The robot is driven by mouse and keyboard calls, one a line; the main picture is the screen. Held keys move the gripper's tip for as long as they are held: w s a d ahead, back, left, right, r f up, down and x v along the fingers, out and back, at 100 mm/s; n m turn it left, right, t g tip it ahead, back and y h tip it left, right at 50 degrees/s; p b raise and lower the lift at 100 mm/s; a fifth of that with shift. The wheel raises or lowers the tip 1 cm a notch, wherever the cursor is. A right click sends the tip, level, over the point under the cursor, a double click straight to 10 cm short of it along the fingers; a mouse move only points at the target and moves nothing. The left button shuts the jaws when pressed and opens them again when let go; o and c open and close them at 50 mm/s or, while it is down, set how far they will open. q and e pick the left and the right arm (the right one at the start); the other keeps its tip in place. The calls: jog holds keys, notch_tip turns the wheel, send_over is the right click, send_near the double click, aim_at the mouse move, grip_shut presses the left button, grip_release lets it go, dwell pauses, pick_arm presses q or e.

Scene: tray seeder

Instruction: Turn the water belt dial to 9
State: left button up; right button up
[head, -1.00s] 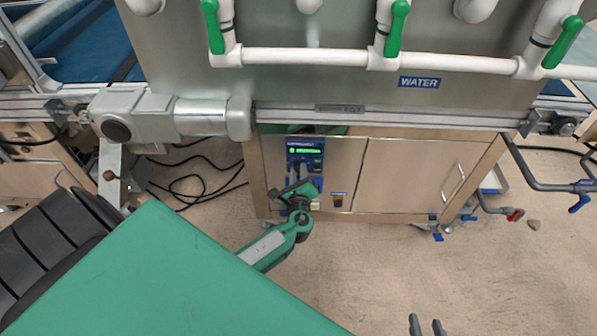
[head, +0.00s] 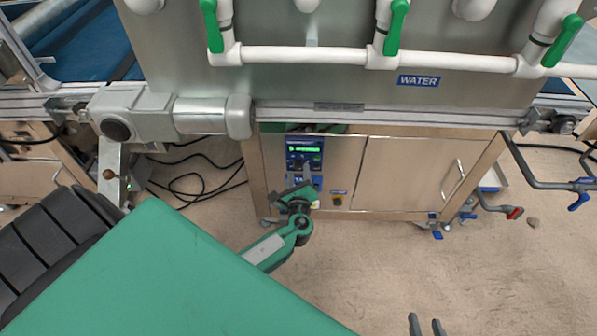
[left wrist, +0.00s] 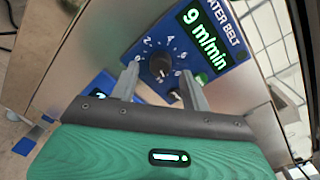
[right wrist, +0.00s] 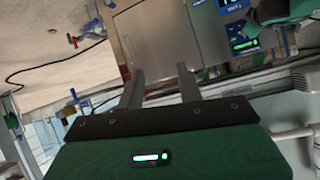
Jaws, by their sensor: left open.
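The blue water belt panel (head: 304,153) is on the front of the cabinet, below the rail. In the left wrist view its lit green display (left wrist: 205,35) reads "9 m/min". The black round dial (left wrist: 160,66) is below the display, ringed by white numbers, some hidden. My left gripper (left wrist: 160,75) is open, its fingers apart on either side of the dial, with visible gaps; I cannot tell the depth. In the head view my left gripper (head: 304,181) is just below the panel. My right gripper (head: 427,325) is open and empty at the bottom edge, away from the panel.
White pipes with green valve handles (head: 393,30) run above the cabinet. Beside the panel is a closed cabinet door (head: 412,180). A small dark switch (head: 337,200) sits lower right of the panel. Grey pipes with blue handles (head: 578,201) are at far right.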

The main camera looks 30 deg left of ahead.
pick_arm(q)
jog(key=v, duration=1.2)
jog(key=shift+s+d+p, duration=0.15)
jog(key=shift+d+p, duration=0.05)
jog(key=shift+p, duration=0.2)
pick_arm(e)
jog(key=shift+s+d+g+h, duration=0.2)
jog(key=shift+d+g+h, duration=0.3)
jog(key=shift+d, duration=0.45)
